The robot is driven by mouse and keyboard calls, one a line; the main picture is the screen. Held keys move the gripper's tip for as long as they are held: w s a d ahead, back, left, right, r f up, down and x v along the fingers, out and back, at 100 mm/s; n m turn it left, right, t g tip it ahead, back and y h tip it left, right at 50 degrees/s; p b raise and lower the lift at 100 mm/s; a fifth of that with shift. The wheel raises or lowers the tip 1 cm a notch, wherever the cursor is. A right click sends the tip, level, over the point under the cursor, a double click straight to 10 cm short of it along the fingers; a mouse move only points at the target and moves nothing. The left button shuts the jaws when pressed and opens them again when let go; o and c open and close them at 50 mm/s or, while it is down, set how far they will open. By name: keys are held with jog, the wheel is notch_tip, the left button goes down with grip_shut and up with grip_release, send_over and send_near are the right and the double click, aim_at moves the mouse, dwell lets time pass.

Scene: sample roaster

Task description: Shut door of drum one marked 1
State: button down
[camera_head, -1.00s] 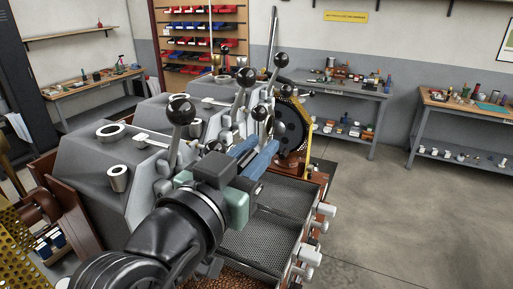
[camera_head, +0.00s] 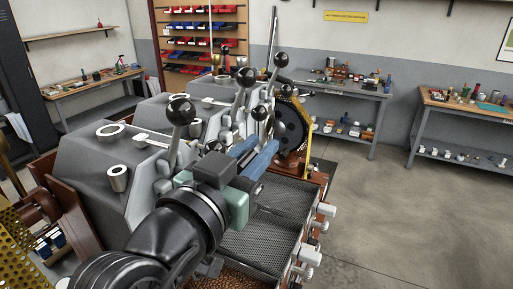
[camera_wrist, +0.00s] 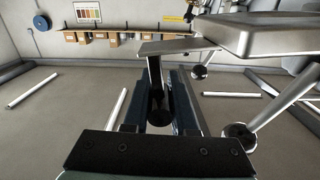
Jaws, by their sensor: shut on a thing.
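The roaster has grey drum housings (camera_head: 92,190) in a row, with black ball-topped levers (camera_head: 181,111) on their fronts. I cannot read a number 1 on any of them. My gripper (camera_head: 262,152), with blue fingers, reaches in at the front of the row, beyond the nearest lever. In the wrist view my gripper (camera_wrist: 158,98) is shut on a dark handle (camera_wrist: 155,72) with a rounded end, which hangs between its fingers from a flat grey plate (camera_wrist: 172,46). The door itself is mostly hidden behind my arm and gripper in the head view.
Perforated cooling trays (camera_head: 262,238) lie below and right of my gripper, with white knobs (camera_head: 308,254) along their front edge. Other ball-topped levers (camera_head: 246,77) stand close beyond. Brown beans (camera_head: 225,283) lie at the bottom. The floor to the right is clear.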

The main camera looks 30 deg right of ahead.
notch_tip(320, 180, down, 15)
jog(key=m+b, duration=1)
jog(key=b, duration=1.3)
jog(key=shift+s+d+b, duration=0.15)
jog(key=shift+s+b, duration=0.05)
jog(key=shift+b, duration=0.15)
jog(key=shift+r, duration=0.1)
jog(key=c, duration=0.7)
grip_release()
jog(key=shift+c, duration=0.2)
jog(key=b+v, duration=0.1)
jog(key=v, duration=1.2)
